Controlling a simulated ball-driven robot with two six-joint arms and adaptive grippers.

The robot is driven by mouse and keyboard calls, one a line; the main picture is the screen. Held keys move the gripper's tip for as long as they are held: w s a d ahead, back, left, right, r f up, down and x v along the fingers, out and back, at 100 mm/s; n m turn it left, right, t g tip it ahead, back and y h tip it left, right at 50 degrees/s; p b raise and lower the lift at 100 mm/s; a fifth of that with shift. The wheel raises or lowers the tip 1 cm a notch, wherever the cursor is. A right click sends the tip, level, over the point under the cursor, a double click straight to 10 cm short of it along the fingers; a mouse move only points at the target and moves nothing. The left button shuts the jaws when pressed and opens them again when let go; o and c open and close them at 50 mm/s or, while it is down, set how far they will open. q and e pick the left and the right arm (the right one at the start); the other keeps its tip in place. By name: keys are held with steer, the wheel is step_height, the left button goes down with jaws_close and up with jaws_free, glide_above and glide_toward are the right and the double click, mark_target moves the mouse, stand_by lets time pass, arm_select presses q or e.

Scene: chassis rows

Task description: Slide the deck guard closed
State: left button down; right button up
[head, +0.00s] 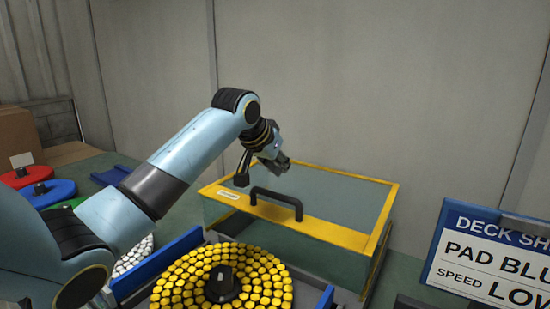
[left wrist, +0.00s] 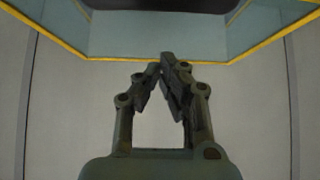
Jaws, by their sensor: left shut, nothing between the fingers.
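The deck guard (head: 330,237) is a clear box with a yellow frame and a dark handle (head: 277,203) on its front top bar. In the head view it stands at the centre right, behind the yellow-studded disc. In the left wrist view its yellow frame and clear panel (left wrist: 155,35) show along the top. My left gripper (head: 283,165) is shut and empty, above the guard's rear left part and apart from the handle. Its fingertips (left wrist: 168,58) meet in the left wrist view. My right gripper is not in view.
A yellow-studded disc (head: 262,284) with a black knob lies in front of the guard, beside a blue rail (head: 160,264). Red (head: 20,178) and blue (head: 50,194) discs lie at the left. A sign (head: 490,262) stands at the right.

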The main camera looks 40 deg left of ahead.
mark_target(278, 210)
arm_select(q)
steer(key=x, duration=0.5)
steer(key=shift+p, duration=0.35)
steer(key=s+p, duration=0.1)
steer(key=s, duration=0.2)
steer(key=shift+s+f+p, duration=0.15)
steer(key=shift+s+p, duration=0.1)
steer(key=shift+p, duration=0.1)
steer(key=shift+s+d, duration=0.1)
steer(key=shift+s, duration=0.15)
steer(key=shift+f, duration=0.1)
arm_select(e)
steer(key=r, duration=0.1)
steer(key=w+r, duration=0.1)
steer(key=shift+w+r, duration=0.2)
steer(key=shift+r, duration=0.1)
arm_select(q)
steer(key=shift+f, duration=0.1)
